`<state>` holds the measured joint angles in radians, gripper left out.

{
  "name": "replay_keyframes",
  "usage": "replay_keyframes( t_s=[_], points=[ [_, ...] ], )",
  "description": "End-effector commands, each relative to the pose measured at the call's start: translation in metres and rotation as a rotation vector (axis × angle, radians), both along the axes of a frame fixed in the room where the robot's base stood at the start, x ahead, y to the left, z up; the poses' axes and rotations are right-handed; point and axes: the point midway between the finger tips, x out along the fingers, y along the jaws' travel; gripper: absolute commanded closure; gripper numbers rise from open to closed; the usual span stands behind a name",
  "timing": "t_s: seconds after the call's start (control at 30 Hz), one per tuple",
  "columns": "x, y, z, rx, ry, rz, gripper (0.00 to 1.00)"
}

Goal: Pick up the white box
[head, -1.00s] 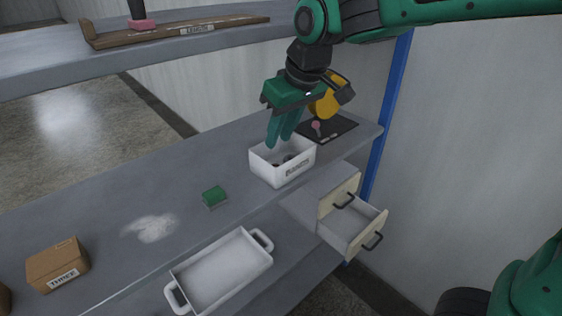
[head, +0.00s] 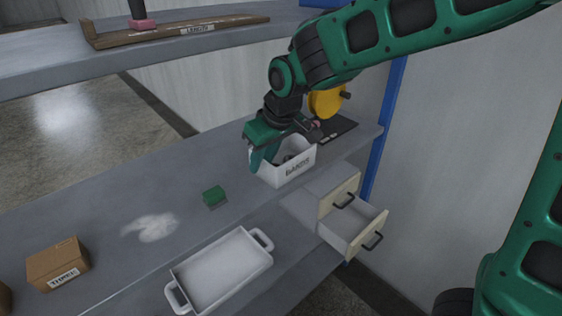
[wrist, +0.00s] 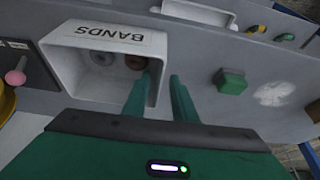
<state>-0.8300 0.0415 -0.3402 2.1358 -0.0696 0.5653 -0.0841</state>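The white box (head: 287,174), labelled BANDS, stands on the grey shelf with a few dark round items inside. It also shows in the wrist view (wrist: 64,72), its label on the far side. My gripper (head: 262,163) is down at the box's left wall. In the wrist view my gripper (wrist: 160,90) has its two green fingers apart, one inside the box and one outside, with the wall between them. A gap shows beside the outer finger. In the head view the gripper hides part of the box's left side.
A green block (head: 214,195) and a white powdery patch (head: 151,227) lie left of the box. A cardboard box (head: 58,264) is farther left. A white tray (head: 219,266) and an open drawer unit (head: 348,224) are in front. A yellow round object (head: 325,102) stands behind.

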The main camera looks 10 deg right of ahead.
Motion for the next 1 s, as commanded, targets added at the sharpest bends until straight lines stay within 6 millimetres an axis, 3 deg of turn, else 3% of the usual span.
replay_keyframes(
  t_s=[1.0],
  points=[
    [0.0027,0.0013,-0.0124,0.001,-0.001,-0.001,0.75]
  ],
)
